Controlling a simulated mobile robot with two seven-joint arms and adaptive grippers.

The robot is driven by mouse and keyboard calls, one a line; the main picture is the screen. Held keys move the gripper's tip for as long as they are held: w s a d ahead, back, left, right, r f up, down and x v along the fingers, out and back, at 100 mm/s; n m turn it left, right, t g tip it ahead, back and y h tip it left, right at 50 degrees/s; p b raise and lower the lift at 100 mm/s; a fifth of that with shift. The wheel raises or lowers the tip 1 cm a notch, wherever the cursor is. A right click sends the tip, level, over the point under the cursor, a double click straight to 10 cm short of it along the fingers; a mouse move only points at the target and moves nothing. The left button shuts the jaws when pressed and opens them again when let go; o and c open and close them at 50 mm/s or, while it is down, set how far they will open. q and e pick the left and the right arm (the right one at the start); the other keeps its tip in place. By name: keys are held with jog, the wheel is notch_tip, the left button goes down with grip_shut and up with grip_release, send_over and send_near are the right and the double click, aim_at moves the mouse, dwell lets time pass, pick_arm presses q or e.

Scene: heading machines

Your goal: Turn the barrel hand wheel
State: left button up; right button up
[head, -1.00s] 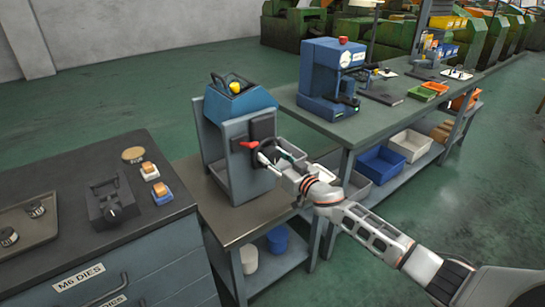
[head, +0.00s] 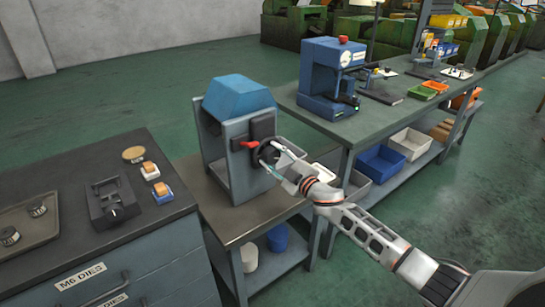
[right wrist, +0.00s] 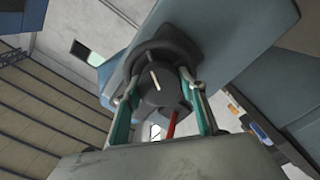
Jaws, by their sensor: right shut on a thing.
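The barrel hand wheel (head: 267,146) is a dark round wheel on the front of a grey machine (head: 236,172) with a blue hood (head: 238,97). My right gripper (head: 271,155) is shut on the hand wheel, with a finger on each side of the hub in the right wrist view (right wrist: 159,79). The fingers hide part of the wheel. My left gripper is out of view.
The machine stands on a low bench (head: 245,222). A dark cabinet (head: 80,270) with dies and small blocks stands left. A longer bench (head: 390,118) with a blue press (head: 325,75) stands behind on the right. Open green floor lies at the back left.

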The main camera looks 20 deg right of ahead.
jog(key=n, duration=0.6)
jog(key=shift+n+b, duration=0.3)
jog(key=shift+n, duration=0.1)
jog(key=n, duration=0.6)
jog(key=shift+y+b, duration=0.3)
jog(key=n, duration=1.1)
jog(key=shift+d+n, duration=0.1)
jog(key=shift+n, duration=0.2)
jog(key=o, duration=1.1)
jog(key=shift+o, duration=0.2)
